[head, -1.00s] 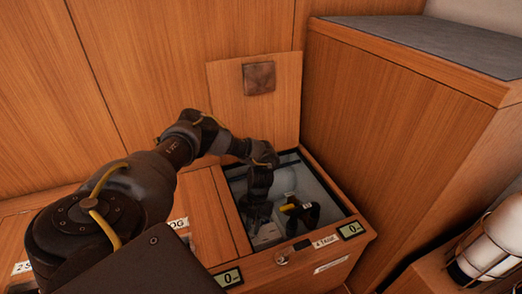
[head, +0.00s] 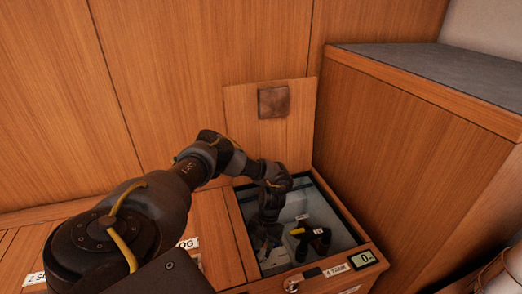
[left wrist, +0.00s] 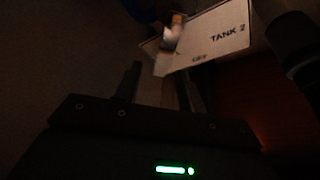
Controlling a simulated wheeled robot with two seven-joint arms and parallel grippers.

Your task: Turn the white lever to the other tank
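My left gripper (head: 266,244) reaches down into the open compartment (head: 334,200). In the left wrist view my left gripper (left wrist: 160,88) has its two dark fingers apart, with a gap between them. A small pale piece (left wrist: 171,38), apparently the white lever, stands beyond the fingertips, in front of a white plate (left wrist: 222,36) marked "TANK 2" and "OFF". It looks blurred and I see no finger touching it. In the head view I cannot make out the lever behind my gripper. My right gripper is not in view.
Dark fittings with a yellow part (head: 298,231) and small white tags stand right of my gripper inside the compartment. The compartment's raised lid (head: 240,120) leans at the back. A tall wooden cabinet (head: 400,150) stands close on the right. A small display (head: 363,260) sits on the front rim.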

